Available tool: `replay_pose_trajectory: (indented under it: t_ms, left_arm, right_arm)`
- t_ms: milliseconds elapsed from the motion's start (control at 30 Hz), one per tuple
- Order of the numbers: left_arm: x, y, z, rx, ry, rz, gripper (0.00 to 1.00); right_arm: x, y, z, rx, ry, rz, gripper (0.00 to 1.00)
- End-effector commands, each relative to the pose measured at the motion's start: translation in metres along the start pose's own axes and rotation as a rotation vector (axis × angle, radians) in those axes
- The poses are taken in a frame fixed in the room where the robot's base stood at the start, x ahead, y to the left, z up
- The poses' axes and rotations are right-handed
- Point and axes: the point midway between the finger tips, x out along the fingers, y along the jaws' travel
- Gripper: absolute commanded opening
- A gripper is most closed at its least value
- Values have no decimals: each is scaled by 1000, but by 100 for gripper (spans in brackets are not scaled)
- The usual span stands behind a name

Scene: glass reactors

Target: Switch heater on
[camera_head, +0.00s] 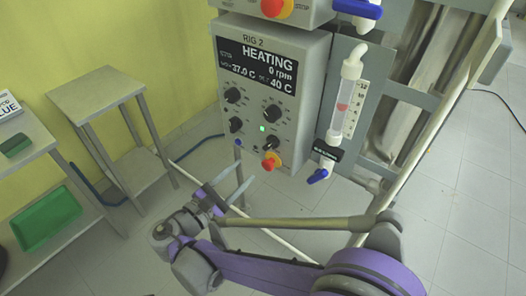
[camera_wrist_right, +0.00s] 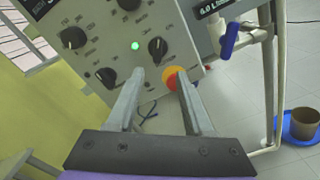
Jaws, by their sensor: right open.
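The grey heater control box (camera_head: 272,95), labelled RIG 2, hangs on the frame in the head view. Its display (camera_head: 267,68) reads HEATING, 0 rpm, 37.0 C and 40 C. A green light (camera_head: 262,128) glows low on its front, also in the right wrist view (camera_wrist_right: 135,46). A black rotary knob (camera_head: 268,143) sits beside it, above a red-and-yellow stop button (camera_head: 271,161). My right gripper (camera_head: 245,172) is open and empty below the box. In the right wrist view its fingertips (camera_wrist_right: 160,73) point up toward the lower knob (camera_wrist_right: 157,48), apart from it. My left gripper is out of view.
A glass tube with blue valves (camera_head: 346,95) hangs right of the box. Another unit (camera_head: 270,10) is above. A small metal table (camera_head: 97,90) and a shelf with a green tray (camera_head: 45,218) stand left. A brown pot (camera_wrist_right: 301,124) shows at right.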

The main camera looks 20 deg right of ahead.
Motion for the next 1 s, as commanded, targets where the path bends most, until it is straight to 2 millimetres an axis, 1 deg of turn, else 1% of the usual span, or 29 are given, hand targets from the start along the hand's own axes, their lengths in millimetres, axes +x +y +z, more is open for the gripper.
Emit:
replay_pose_trajectory:
  t_ms: [67, 167, 500, 600, 700, 800, 1000]
  left_arm:
    - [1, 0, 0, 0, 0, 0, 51]
    - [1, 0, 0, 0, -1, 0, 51]
    - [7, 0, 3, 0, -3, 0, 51]
    - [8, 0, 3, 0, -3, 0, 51]
    - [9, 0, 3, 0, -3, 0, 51]
    - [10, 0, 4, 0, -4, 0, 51]
    - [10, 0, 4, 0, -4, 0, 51]
  right_arm:
    - [0, 3, 0, -9, -15, 12, 51]
    - [9, 4, 0, -10, -19, 12, 51]
    - [73, 3, 2, -8, -18, 9, 51]
    - [88, 4, 2, -8, -17, 9, 51]
    - [98, 4, 2, -8, -16, 11, 51]
    - [104, 5, 2, -7, -15, 11, 51]
    - [105, 5, 2, -6, -14, 12, 51]
